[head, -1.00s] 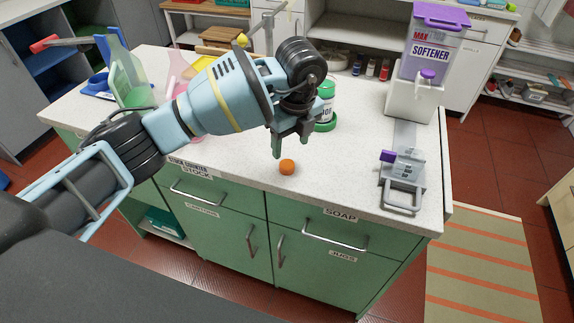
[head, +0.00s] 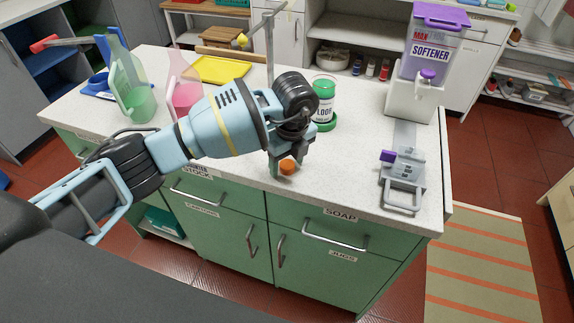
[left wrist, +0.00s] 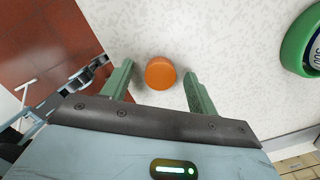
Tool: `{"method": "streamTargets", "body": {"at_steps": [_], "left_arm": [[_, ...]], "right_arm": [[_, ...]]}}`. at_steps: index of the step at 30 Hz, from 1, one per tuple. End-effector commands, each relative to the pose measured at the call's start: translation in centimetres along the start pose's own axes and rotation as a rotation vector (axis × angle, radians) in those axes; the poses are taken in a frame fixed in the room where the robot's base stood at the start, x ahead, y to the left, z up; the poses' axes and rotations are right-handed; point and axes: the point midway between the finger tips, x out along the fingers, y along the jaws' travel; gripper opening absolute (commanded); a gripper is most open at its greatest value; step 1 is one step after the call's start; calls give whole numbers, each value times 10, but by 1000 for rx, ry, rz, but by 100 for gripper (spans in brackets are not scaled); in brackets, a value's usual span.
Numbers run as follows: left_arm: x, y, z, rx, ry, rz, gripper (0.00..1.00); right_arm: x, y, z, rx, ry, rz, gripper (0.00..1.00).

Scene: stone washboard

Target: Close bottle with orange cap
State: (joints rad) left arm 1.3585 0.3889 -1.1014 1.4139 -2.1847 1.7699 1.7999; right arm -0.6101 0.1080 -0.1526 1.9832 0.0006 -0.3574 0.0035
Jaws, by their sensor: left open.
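The orange cap (head: 288,167) lies on the speckled white counter near its front edge. My left gripper (head: 286,168) is open and low over the counter, with its fingers at the cap. In the left wrist view the cap (left wrist: 160,73) sits between the two green fingertips (left wrist: 158,85), with a gap on each side. A clear bottle with a white label and green contents (head: 323,98) stands behind the gripper on a green base (head: 326,123). Its green edge (left wrist: 297,45) shows at the right of the left wrist view. My right gripper is not in view.
A softener container (head: 430,55) on a white stand and a grey metal device (head: 402,178) are at the right. A green jug (head: 137,100), a pink jug (head: 187,98) and a yellow tray (head: 222,69) are at the left. The counter between bottle and device is clear.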

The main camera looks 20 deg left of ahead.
Motion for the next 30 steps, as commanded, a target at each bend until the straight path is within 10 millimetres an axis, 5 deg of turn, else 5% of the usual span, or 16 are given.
{"method": "streamTargets", "body": {"at_steps": [7,18,30], "left_arm": [[-1,0,0,0,-1,-1,58],[-1,0,0,1,0,-1,12],[-6,0,1,0,0,-2,12]], "right_arm": [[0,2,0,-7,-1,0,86],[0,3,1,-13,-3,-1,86],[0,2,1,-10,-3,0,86]]}}
